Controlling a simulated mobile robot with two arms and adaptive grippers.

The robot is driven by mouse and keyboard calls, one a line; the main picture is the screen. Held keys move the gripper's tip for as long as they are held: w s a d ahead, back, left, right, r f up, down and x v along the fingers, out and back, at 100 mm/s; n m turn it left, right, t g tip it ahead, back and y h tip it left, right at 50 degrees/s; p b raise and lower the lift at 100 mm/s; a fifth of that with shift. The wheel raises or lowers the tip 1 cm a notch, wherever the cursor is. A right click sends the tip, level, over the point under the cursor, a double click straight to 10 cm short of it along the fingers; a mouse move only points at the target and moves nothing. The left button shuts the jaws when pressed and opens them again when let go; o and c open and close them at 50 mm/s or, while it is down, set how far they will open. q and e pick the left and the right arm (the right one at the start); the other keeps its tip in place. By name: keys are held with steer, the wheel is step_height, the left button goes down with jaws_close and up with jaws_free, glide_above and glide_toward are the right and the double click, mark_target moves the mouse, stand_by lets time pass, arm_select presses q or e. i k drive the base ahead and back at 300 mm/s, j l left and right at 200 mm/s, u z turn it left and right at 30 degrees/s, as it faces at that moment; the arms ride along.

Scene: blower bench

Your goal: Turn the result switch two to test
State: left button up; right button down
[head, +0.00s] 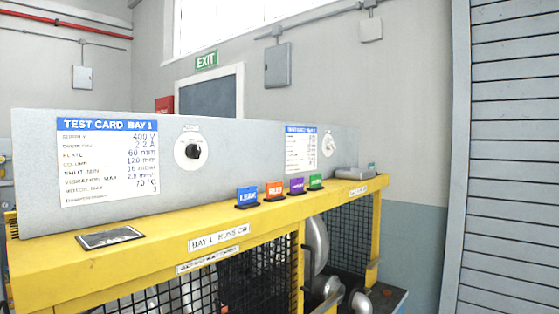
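A grey upright panel (236,135) stands along the back of the yellow bench top. A black rotary switch on a round white dial (189,151) sits left of the panel's middle. A second, smaller-looking round dial (328,145) sits near the panel's right end. The lettering around both dials is too small to read, so I cannot tell which is result switch two or where either points. Neither of my grippers is in view.
The yellow bench top (170,228) carries blue (247,196), orange (275,191), purple (297,186) and green (315,182) tags, a dark plate (110,237) and a grey object (352,173). Test cards (108,162) are on the panel. Mesh guards (265,275) and pipes lie below.

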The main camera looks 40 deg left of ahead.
mark_target(330, 146)
steer(key=u, duration=0.2)
steer(key=i+u, duration=0.2)
steer(key=u, duration=0.25)
steer(key=i+l+u, duration=0.15)
steer(key=u, duration=0.25)
steer(key=i+l+u, duration=0.2)
steer(key=u, duration=0.25)
steer(key=i+l+u, duration=0.1)
steer(key=l+u, duration=0.15)
steer(key=u, duration=0.15)
